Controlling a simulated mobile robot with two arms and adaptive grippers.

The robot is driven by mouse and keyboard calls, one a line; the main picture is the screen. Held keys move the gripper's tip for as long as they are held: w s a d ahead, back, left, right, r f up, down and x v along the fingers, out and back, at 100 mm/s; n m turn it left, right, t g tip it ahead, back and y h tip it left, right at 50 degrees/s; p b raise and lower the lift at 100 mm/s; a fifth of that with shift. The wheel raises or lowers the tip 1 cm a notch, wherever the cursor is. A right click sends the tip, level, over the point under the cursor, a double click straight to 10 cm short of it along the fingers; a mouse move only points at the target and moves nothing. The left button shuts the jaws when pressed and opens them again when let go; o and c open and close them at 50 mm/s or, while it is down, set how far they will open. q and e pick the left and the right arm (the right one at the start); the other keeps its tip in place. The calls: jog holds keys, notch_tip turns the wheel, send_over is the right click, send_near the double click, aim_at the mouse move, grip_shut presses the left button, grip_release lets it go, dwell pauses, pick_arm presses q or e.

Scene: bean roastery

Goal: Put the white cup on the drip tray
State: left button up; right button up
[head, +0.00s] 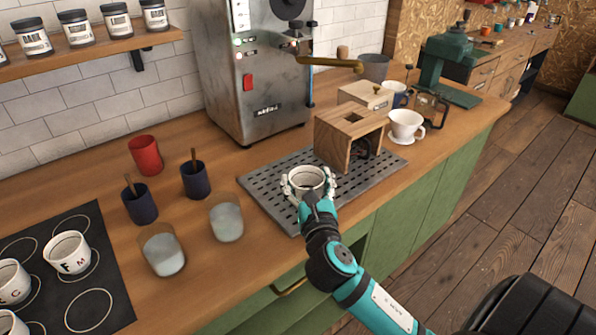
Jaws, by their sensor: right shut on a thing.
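The white cup (310,177) is upright between the fingers of my right gripper (309,184), which is shut on it. The cup is over the front part of the grey perforated drip tray (265,190). I cannot tell whether its base touches the tray, since the gripper hides it. The tray lies on the wooden counter in front of the steel machine. My left gripper is not in view.
A wooden box (345,140) stands on the tray behind the cup. Glasses (227,222) and dark blue cups (195,180) stand left of the tray. A white dripper (406,125) stands to the right. The steel machine (262,80) rises behind. The tray's left part is bare.

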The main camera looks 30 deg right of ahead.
jog(key=x, duration=0.7)
jog(key=f+x, duration=0.1)
jog(key=x, duration=0.3)
jog(key=shift+w, duration=0.3)
jog(key=shift+w+d+f, duration=0.1)
jog(key=shift+f, duration=1.7)
jog(key=shift+f+b, duration=0.2)
jog(key=shift+b, duration=0.15)
jog(key=o, duration=1.4)
jog(key=shift+r, duration=0.15)
jog(key=v, duration=1.2)
